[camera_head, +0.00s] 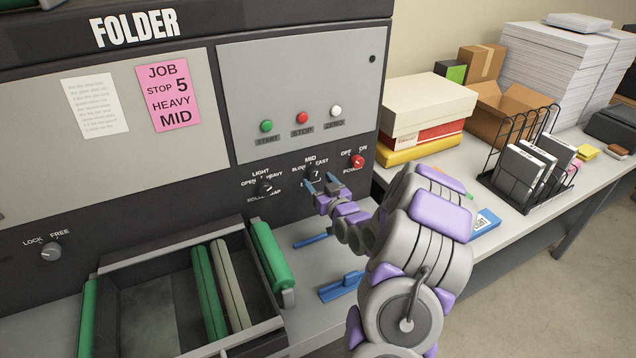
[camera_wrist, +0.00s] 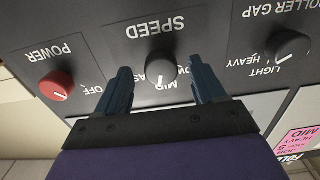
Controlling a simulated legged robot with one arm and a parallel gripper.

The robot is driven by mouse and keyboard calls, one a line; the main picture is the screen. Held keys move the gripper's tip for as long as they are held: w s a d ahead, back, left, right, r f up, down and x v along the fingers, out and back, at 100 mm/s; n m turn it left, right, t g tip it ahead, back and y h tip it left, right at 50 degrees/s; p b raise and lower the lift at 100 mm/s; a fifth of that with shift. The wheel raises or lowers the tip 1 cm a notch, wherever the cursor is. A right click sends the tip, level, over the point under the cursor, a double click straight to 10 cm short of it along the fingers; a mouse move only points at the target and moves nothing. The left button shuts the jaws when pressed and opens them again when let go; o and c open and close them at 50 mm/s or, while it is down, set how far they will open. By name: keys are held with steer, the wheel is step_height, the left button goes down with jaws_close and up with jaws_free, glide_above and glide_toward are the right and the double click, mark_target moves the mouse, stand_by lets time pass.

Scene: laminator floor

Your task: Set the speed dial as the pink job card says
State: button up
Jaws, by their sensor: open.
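The pink job card (camera_head: 168,95) on the folder's front reads JOB, STOP 5, HEAVY, MID. The speed dial (camera_head: 314,172) is a dark knob below the button panel, with labels MID and FAST legible. In the wrist view, turned upside down, the speed dial (camera_wrist: 161,67) lies between my two fingertips, under the word SPEED. A pale mark shows near its lower edge, by the MID label; its exact setting is hard to tell. My gripper (camera_head: 321,186) is open, its blue fingers (camera_wrist: 162,88) on either side of the dial. I cannot tell whether they touch it.
The red power knob (camera_wrist: 57,86) and the roller gap knob (camera_wrist: 290,48) flank the dial closely. A tray with green rollers (camera_head: 271,256) sits lower left. Blue pieces (camera_head: 341,286) lie on the bench below. Boxes and a wire rack (camera_head: 520,158) stand on the right-hand table.

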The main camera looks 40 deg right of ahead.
steer(key=shift+w+d, duration=0.2)
steer(key=shift+w, duration=0.4)
steer(key=shift+c, duration=0.2)
steer(key=c, duration=1)
steer(key=shift+n+b, duration=0.5)
steer(key=shift+n, duration=0.3)
steer(key=shift+n+b, duration=0.45)
steer(key=shift+n, duration=0.65)
steer(key=o, duration=1)
steer(key=shift+o, duration=0.2)
steer(key=shift+s, duration=0.15)
